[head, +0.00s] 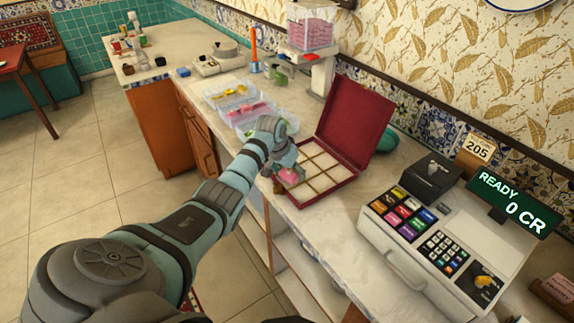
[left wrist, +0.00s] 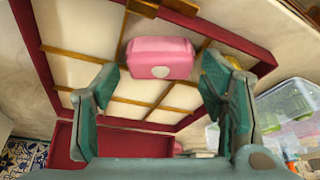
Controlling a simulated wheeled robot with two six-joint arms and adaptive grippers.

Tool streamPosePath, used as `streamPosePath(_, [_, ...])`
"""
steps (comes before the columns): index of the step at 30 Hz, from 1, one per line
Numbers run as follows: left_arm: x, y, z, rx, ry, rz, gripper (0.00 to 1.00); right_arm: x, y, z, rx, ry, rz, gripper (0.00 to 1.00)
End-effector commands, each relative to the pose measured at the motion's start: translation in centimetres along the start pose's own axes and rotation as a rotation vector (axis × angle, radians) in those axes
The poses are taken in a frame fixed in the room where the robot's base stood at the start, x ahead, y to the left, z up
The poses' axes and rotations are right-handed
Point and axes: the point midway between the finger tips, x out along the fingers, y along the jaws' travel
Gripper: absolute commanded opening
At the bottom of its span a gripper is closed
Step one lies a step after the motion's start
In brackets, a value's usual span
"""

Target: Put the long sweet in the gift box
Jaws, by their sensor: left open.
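The gift box (head: 327,190) is dark red with its lid (head: 355,122) up, and its cream inside is split by gold dividers. A pink block-shaped sweet (head: 289,176) with a pale heart lies at the box's front-left part. It shows large in the left wrist view (left wrist: 160,58), over the dividers near the front rim; I cannot tell whether it sits fully down in a compartment. My left gripper (head: 287,168) is over this sweet. Its fingers (left wrist: 162,108) are apart on either side, with no clear contact. A yellow thing (left wrist: 214,68) is partly hidden behind the right finger.
Clear trays (head: 240,108) of yellow, pink and green sweets stand left of the box. A cash register (head: 425,235) stands at its right. A scale with a pink container (head: 311,25) and a green rounded thing (head: 388,140) are behind. The counter's front edge is close to the box.

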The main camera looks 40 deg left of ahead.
Motion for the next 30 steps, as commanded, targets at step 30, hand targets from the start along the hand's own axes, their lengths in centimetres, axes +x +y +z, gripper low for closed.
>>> streamPosePath(30, [-12.2, 0.0, -0.1, 0.0, 0.0, 0.001, 0.65, -3.2, 0.4, -0.4, -0.001, 0.001, 0.003, 0.4])
